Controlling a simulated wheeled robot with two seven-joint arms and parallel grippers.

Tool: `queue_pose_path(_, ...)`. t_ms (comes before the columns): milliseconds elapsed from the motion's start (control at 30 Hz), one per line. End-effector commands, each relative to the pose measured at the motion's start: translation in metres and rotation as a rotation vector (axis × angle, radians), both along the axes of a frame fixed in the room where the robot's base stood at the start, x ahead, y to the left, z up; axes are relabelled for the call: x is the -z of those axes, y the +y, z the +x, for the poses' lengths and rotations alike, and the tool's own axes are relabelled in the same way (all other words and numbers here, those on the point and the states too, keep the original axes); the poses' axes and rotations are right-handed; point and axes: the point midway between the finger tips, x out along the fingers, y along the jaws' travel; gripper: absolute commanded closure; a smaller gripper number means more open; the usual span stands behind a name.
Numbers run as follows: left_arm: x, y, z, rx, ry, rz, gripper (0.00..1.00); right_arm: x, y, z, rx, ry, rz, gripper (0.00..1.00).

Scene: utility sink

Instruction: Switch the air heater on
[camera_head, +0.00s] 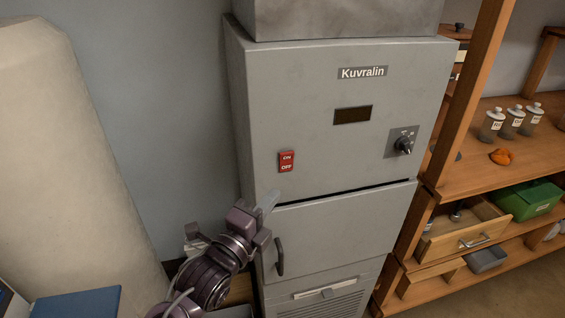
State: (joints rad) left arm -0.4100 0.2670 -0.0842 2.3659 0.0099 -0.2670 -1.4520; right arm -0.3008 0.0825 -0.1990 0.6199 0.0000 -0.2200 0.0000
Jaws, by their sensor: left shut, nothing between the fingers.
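The air heater (255,110) is a tall grey cabinet labelled Kuvralin in the middle of the head view. A red ON/OFF rocker switch (286,162) sits on the left of its upper front panel. I cannot tell which way the switch is pressed. The small display (353,115) is dark. A black rotary knob (403,146) is at the right of the panel. My left gripper (268,202) is shut and empty, below and slightly left of the switch, apart from it. My right gripper is not in view.
Below the panel is a door with a black handle (280,257), near my left gripper. A wooden shelf (475,175) with jars, a green box (529,200) and an open drawer (465,232) stands at right. A large beige column (70,150) stands at left.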

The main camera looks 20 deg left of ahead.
Motion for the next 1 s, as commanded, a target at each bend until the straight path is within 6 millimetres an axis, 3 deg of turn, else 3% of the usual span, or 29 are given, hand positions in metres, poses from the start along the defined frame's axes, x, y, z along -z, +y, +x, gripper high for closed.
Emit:
queue_pose_path(333,-0.012,-0.014,0.072,-0.001,0.000,-0.003,1.00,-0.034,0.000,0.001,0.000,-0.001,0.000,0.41)
queue_pose_path(500,-0.013,0.001,0.093,-0.002,0.001,0.001,1.00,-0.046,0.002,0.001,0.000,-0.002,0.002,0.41)
queue_pose_path(1000,-0.011,0.009,0.104,-0.001,0.001,-0.001,1.00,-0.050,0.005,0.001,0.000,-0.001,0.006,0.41)
